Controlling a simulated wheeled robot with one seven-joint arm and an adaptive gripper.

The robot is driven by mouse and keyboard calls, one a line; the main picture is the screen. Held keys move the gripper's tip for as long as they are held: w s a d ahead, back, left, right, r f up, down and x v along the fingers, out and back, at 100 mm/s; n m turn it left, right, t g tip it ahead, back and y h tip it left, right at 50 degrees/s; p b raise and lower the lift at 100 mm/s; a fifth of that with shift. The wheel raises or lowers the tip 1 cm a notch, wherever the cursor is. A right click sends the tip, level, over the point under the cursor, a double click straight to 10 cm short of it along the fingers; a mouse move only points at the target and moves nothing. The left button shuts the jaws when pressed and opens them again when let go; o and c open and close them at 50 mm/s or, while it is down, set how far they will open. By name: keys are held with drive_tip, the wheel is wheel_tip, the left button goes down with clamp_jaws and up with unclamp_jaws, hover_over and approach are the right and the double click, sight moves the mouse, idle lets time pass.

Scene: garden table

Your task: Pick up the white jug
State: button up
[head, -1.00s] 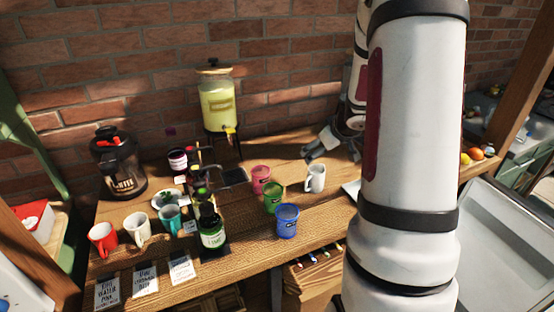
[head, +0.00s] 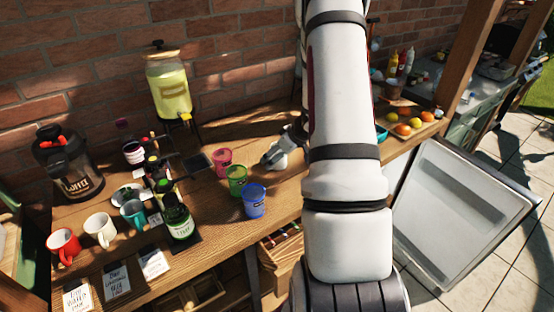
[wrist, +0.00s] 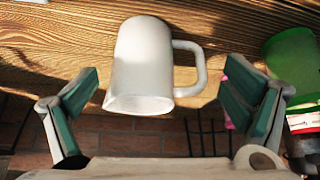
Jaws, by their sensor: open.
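The white jug (head: 279,162) stands on the wooden table, right of the pink cup, and my gripper partly hides it in the head view. In the wrist view the jug (wrist: 142,62) fills the middle, with its handle on the right side. My gripper (wrist: 160,82) is open, one green-padded finger on each side of the jug, with gaps between the pads and the jug. The right finger is on the handle side. I cannot tell how far the jug reaches in between the fingers.
Pink (head: 223,162), green (head: 236,181) and blue (head: 254,201) cups stand just left of the jug; the green one shows near the right finger (wrist: 292,60). Bottles, several mugs and a drink dispenser (head: 169,88) are further left. A fruit tray (head: 408,134) is at right.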

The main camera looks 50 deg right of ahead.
drive_tip(key=x, duration=0.5)
drive_tip(key=shift+d+r, duration=0.1)
drive_tip(key=shift+d, duration=0.15)
drive_tip(key=shift+c, duration=0.6)
drive_tip(key=c, duration=1.3)
